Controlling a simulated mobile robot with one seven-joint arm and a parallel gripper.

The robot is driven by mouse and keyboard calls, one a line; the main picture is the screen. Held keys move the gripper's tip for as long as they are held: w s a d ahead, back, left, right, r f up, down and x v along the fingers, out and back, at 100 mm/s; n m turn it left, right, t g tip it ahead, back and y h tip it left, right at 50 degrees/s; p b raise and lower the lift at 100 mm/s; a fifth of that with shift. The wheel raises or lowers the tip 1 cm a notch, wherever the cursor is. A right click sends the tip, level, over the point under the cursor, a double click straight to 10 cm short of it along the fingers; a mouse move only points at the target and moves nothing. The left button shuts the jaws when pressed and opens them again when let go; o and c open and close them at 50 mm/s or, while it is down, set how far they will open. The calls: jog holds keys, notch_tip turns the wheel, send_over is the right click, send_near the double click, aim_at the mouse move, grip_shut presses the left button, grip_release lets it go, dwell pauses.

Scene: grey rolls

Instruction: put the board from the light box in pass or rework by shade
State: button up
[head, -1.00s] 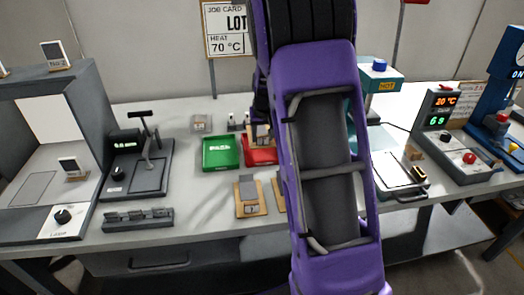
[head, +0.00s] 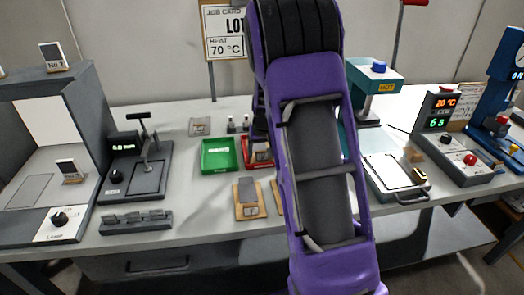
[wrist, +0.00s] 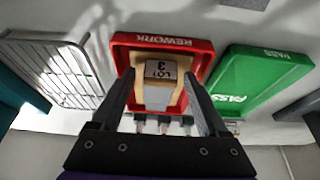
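The board (wrist: 162,97), tan with a grey face and a "LOT 3" label, is at the red REWORK tray (wrist: 122,50) in the wrist view. My gripper (wrist: 160,78) has one finger on each side of it, and the tan edges reach the fingertips. I cannot tell whether the board touches the tray floor. The green PASS tray (wrist: 262,80) is to the right in the wrist view. In the head view the green tray (head: 220,155) is left of the red tray (head: 250,160), which my arm partly hides. The light box (head: 55,125) stands at the left.
Inside the light box is a small dark-faced card (head: 69,170) on a stand. Another tan board with a grey plate (head: 249,197) lies in front of the trays. A lever press (head: 147,165) stands left of them, and a slatted plate (wrist: 55,65) shows beside the red tray in the wrist view.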

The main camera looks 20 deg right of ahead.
jog(key=shift+s+r, duration=0.1)
jog(key=shift+r, duration=0.5)
jog(key=d+p+v, duration=0.1)
jog(key=p+v, duration=0.1)
jog(key=v, duration=0.9)
jog(key=shift+a, duration=0.5)
jog(key=shift+s, duration=0.1)
